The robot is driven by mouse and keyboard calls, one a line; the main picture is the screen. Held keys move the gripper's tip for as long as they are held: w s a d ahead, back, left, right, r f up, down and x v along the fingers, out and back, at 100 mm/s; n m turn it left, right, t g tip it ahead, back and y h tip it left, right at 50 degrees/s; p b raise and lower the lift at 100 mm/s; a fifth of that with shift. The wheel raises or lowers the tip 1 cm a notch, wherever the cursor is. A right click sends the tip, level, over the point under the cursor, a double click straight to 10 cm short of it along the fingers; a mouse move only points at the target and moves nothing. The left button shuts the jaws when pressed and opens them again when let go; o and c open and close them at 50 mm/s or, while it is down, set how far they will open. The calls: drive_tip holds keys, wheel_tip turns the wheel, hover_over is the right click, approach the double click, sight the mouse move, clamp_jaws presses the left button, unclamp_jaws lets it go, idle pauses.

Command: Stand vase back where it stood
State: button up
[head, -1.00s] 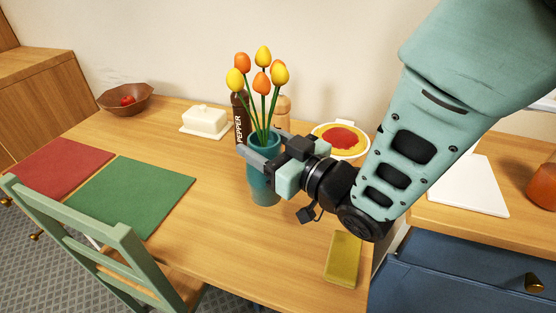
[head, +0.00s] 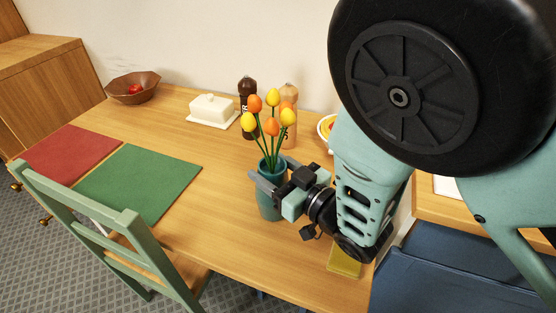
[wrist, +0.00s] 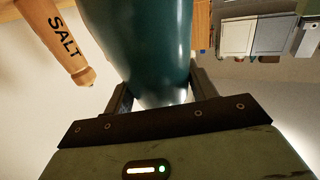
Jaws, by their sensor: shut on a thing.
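The teal vase (head: 270,204) holds several orange and yellow tulips (head: 268,122). It is upright over the front-right part of the wooden table (head: 225,215). My gripper (head: 272,180) is shut on the vase from the right, its fingers on either side of the upper body. I cannot tell whether the vase's base touches the table. In the wrist view the vase (wrist: 145,40) fills the space between the fingers.
Behind the vase stand a dark pepper mill (head: 247,92) and a light salt mill (head: 290,95), with a butter dish (head: 213,110) to their left. A yellow-green block (head: 344,262) lies near the front-right edge. A green chair (head: 130,240) stands front left.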

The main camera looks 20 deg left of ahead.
drive_tip(key=shift+r, duration=0.1)
drive_tip(key=o, duration=1.7)
drive_tip(key=shift+c, duration=0.2)
drive_tip(key=s+d+m+g+h+b, duration=0.3)
drive_tip(key=d+h, duration=0.6)
drive_tip(key=d, duration=0.7)
drive_tip(key=s+d+r+m+g+h, duration=0.1)
drive_tip(key=s+d+r+g+h, duration=0.1)
drive_tip(key=s+d, duration=0.4)
drive_tip(key=s+d+r+m+g+h+p, duration=0.1)
drive_tip(key=s+d+r+g+h, duration=0.2)
drive_tip(key=s+d, duration=0.3)
drive_tip(key=shift+s+r+h, duration=0.35)
drive_tip(key=shift+s+h, duration=0.35)
drive_tip(key=shift+s, duration=0.35)
